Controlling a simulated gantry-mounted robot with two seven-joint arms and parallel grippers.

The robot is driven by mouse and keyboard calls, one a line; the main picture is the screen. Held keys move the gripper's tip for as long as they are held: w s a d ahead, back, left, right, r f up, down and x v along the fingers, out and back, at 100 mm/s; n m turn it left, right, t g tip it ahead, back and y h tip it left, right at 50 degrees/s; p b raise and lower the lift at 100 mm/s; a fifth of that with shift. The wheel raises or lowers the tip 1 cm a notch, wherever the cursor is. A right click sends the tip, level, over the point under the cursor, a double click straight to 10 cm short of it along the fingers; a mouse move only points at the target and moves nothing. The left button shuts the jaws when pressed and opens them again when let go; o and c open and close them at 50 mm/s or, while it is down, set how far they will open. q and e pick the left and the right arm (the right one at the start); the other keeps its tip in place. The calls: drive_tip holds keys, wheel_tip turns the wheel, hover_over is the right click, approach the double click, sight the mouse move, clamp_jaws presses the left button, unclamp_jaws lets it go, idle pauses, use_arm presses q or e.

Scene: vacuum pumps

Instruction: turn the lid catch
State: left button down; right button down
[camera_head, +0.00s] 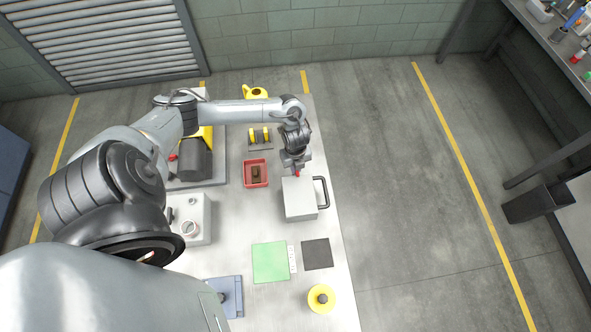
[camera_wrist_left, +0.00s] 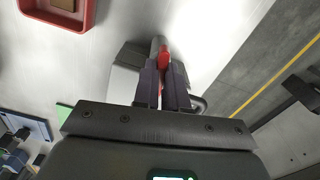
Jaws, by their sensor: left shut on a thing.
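A light grey box (camera_head: 299,203) with a black handle (camera_head: 323,192) on its right side stands on the metal table. A small red catch (camera_head: 298,173) shows at its far edge, and it also shows in the left wrist view (camera_wrist_left: 163,55). My left gripper (camera_head: 297,168) reaches down over that far edge. In the left wrist view its two dark fingers (camera_wrist_left: 166,75) are shut on the red catch, and they partly hide it and the box. My right gripper is in neither view.
A red tray (camera_head: 265,173) with a brown block stands left of the box. A green mat (camera_head: 270,270), a dark square (camera_head: 317,254) and a yellow round part (camera_head: 321,311) lie nearer.

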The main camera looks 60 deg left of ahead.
use_arm(q)
drive_tip(key=m, duration=0.1)
drive_tip(key=m+b, duration=0.1)
drive_tip(key=shift+w+f+m, duration=0.1)
drive_tip(key=shift+f+m, duration=0.2)
drive_tip(key=shift+f, duration=0.05)
drive_tip(key=c, duration=1.4)
unclamp_jaws()
drive_tip(key=shift+r+p, duration=0.4)
drive_tip(key=shift+p, duration=0.05)
drive_tip(key=shift+o, duration=1.3)
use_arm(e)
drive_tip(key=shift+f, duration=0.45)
use_arm(q)
drive_tip(key=shift+r, duration=0.1)
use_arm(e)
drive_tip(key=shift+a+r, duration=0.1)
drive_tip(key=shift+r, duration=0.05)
